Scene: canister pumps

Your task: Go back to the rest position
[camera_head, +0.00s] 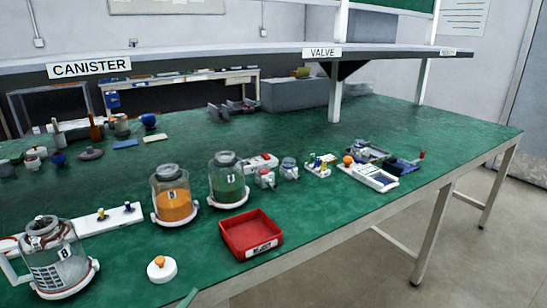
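Neither of my grippers shows in the head view. On the green table (330,150) stand a glass canister with orange contents (174,205), a canister with green contents (228,187), and a larger jar-like canister (55,262) at the front left, cut close to the lower left corner. The orange and green ones stand upright on white round bases. What is inside the front left one is hard to make out.
A red tray (222,236) and a white disc with an orange knob (161,269) lie near the front edge. Small pump parts and devices (370,172) stand to the right. A shelf labelled CANISTER and VALVE (230,54) crosses the back. The table's right end is clear.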

